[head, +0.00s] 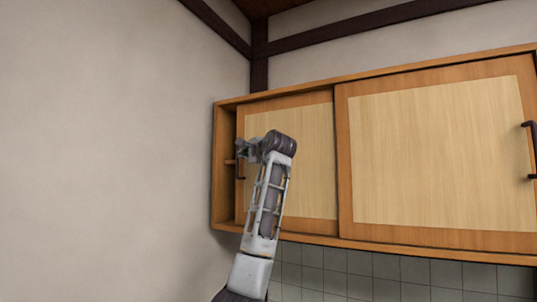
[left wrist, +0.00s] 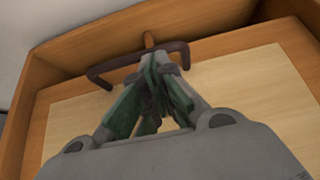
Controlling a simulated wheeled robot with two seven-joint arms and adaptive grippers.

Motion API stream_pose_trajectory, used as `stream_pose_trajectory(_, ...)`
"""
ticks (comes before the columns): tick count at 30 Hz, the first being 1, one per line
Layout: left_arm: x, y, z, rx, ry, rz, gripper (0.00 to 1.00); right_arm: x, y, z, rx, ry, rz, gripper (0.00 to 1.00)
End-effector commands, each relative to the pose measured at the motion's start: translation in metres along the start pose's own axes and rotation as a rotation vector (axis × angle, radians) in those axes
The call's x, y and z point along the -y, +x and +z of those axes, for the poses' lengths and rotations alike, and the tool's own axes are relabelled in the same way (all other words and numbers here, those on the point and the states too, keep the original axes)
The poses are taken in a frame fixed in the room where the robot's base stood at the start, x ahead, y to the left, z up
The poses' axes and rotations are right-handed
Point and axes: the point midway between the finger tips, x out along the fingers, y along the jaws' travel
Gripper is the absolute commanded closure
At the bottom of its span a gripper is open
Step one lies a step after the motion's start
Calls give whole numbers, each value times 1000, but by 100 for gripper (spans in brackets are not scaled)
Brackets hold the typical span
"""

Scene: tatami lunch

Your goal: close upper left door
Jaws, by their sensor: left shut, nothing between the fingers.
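The upper left door (head: 310,175) is a pale wood panel in an orange-brown frame on the wall cabinet. A narrow gap shows between its left edge and the cabinet's left side wall (head: 218,190). Its dark bar handle (head: 240,172) is near that left edge, and the handle also shows in the left wrist view (left wrist: 103,78). My left gripper (head: 243,152) is in front of the handle, its fingers shut and empty. In the left wrist view the fingertips (left wrist: 152,62) are at the middle of the handle; I cannot tell whether they touch it. My right gripper is not in view.
The right door (head: 440,150), with its own dark handle (head: 530,150), overlaps the left door's right edge. A shelf edge (head: 229,162) shows in the gap. A plain wall (head: 100,150) stands left of the cabinet, and grey tiles (head: 350,275) lie below it.

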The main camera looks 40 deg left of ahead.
Motion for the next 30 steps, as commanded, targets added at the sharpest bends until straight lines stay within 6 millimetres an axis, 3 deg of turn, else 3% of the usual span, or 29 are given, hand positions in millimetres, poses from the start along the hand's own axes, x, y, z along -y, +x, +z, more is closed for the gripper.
stream_pose_trajectory(6, 1, 42, 28, 2, 1, 1, 100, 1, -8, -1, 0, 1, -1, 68)
stream_pose_trajectory(12, 1, 61, 40, 0, 2, 1, 100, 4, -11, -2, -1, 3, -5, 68)
stream_pose_trajectory(30, 0, 66, 42, -1, 1, 1, 100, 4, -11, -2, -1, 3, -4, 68)
